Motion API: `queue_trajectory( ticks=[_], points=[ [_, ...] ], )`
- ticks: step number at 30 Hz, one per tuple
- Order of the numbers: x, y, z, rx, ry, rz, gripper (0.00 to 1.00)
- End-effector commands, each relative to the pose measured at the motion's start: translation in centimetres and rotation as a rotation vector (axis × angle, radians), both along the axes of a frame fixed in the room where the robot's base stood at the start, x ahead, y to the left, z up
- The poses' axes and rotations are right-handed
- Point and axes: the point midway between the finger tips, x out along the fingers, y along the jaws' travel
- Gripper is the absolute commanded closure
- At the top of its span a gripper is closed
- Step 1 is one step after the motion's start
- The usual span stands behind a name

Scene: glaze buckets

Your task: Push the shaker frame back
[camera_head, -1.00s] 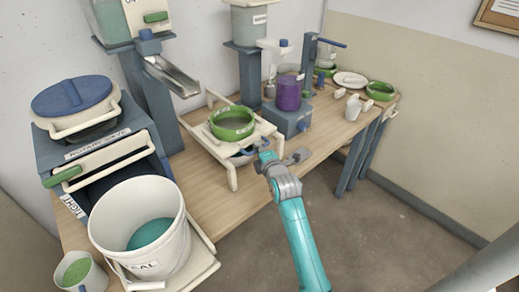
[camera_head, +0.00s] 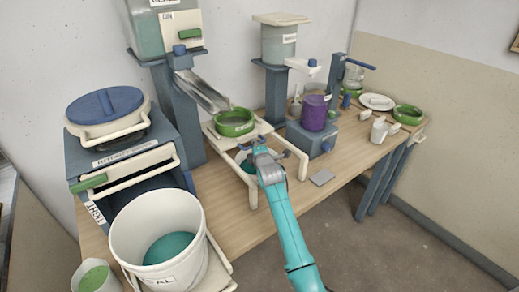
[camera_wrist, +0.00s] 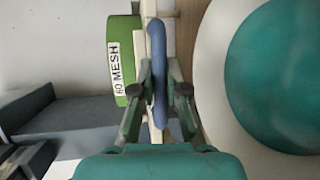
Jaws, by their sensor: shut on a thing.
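The cream shaker frame (camera_head: 262,127) carries a green sieve (camera_head: 234,128) on its stand over the wooden table. The sieve sits near the lower end of the metal chute (camera_head: 200,92). My gripper (camera_head: 262,155) is at the frame's front. In the wrist view, my gripper (camera_wrist: 158,95) is shut on the frame's blue handle (camera_wrist: 157,50), which runs between the two fingers. The sieve with its "60 MESH" label (camera_wrist: 115,68) shows just left of the handle. A white bowl (camera_wrist: 212,60) with teal glaze lies to the right, below the frame; my arm partly hides it in the head view.
A large white bucket (camera_head: 130,232) with teal glaze stands front left, near a blue cabinet (camera_head: 75,155). A purple container (camera_head: 314,113) on a blue block (camera_head: 308,140) stands right of the frame. A flat grey piece (camera_head: 321,177) lies near the table edge.

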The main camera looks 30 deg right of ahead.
Motion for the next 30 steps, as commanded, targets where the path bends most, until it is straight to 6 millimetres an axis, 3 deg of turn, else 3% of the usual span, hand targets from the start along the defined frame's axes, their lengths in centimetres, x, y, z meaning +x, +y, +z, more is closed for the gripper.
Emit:
queue_trajectory(
  ticks=[14,15,18,30],
  points=[
    [0.34,0.00,-0.08,0.001,0.002,0.000,1.00],
    [0.33,0.00,-0.08,0.001,0.002,0.000,0.80],
    [0.33,0.00,-0.08,0.000,0.001,0.000,0.61],
    [-0.25,0.23,-0.03,0.000,0.001,0.000,0.61]
  ],
)
